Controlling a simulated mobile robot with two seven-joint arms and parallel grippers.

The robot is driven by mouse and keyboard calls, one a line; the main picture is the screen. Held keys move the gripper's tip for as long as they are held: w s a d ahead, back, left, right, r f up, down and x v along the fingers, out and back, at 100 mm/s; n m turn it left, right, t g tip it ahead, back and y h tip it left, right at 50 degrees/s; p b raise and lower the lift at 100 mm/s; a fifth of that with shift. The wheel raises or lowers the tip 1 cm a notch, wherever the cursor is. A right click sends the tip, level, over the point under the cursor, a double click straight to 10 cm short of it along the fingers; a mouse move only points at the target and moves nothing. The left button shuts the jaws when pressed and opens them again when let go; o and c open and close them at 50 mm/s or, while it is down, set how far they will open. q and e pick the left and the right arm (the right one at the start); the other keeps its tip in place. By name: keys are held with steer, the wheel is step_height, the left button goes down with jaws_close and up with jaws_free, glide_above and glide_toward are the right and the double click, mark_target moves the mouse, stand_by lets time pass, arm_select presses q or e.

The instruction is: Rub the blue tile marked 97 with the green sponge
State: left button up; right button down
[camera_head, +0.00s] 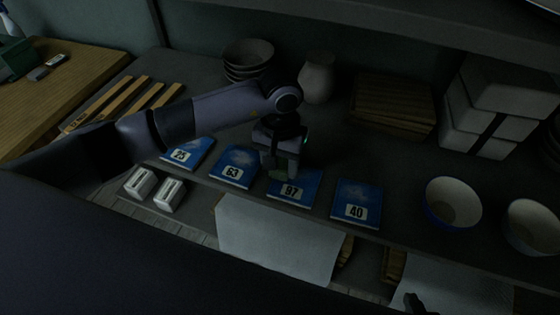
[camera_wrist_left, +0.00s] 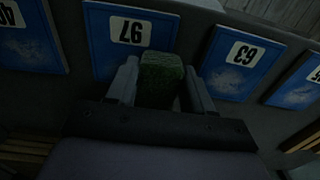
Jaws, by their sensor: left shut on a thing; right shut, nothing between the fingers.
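The blue tile marked 97 (camera_head: 303,186) lies flat on the grey shelf, between tiles 63 and 40. In the left wrist view the tile (camera_wrist_left: 106,38) appears upside down, just beyond the fingers. My left gripper (camera_head: 279,168) points down over the tile's left part and is shut on the green sponge (camera_wrist_left: 162,80). The sponge's tip overlaps the tile's edge near the number label in the wrist view. I cannot tell whether it touches the surface.
Blue tiles 25 (camera_head: 187,153), 63 (camera_head: 236,166) and 40 (camera_head: 357,203) lie in the same row. White bowls (camera_head: 453,203) stand to the right. A vase (camera_head: 317,77) and stacked bowls (camera_head: 248,58) stand behind. A white sheet (camera_head: 280,240) hangs in front.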

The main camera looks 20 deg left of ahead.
mark_target(312, 185)
arm_select(q)
steer(key=shift+f, duration=0.25)
steer(key=shift+d, duration=0.15)
steer(key=shift+d+r+b, duration=0.1)
steer(key=shift+d+b, duration=1)
steer(key=shift+d, duration=0.75)
steer(key=shift+d+f+b, duration=0.2)
steer(key=shift+d+b, duration=0.95)
steer(key=shift+d, duration=0.6)
steer(key=shift+r+b, duration=0.1)
steer(key=shift+b, duration=0.2)
steer(key=shift+a+b, duration=0.35)
steer(key=shift+a, duration=1.55)
steer(key=shift+a+b, duration=0.7)
steer(key=shift+a, duration=1.2)
